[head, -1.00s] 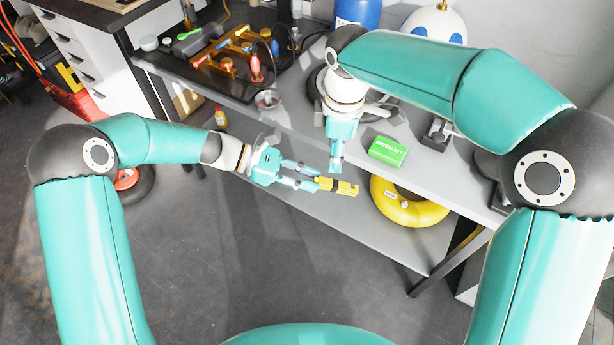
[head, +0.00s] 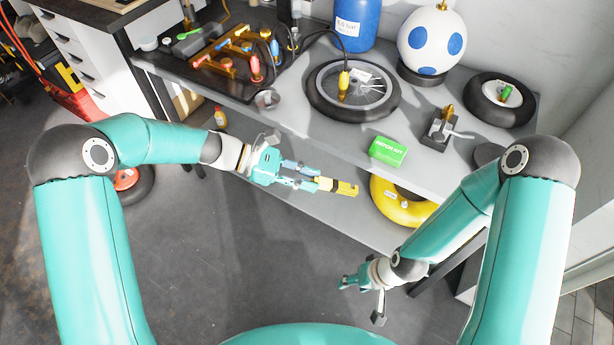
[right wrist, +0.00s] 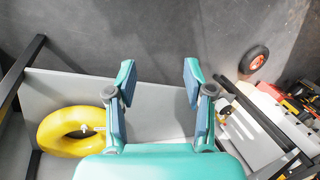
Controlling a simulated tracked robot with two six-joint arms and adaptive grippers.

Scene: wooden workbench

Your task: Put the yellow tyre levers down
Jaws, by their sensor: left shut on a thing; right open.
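The yellow tyre levers (head: 341,187) are held in my left gripper (head: 312,178), which is shut on them. They point to the right, in front of the bench's front edge. I cannot tell how many levers there are. My right gripper (head: 352,281) is low at the right in the head view, away from the levers. It also shows in the right wrist view (right wrist: 158,75), open and with nothing between its fingers. The grey bench top (head: 300,125) is behind the left gripper.
A green repair kit box (head: 388,151) lies near the bench's front edge. A spoked wheel (head: 352,92), a small vice (head: 440,128) and a tool tray (head: 235,50) are also on top. A yellow inner tube (head: 400,205) lies on the lower shelf. Bench space left of the box is clear.

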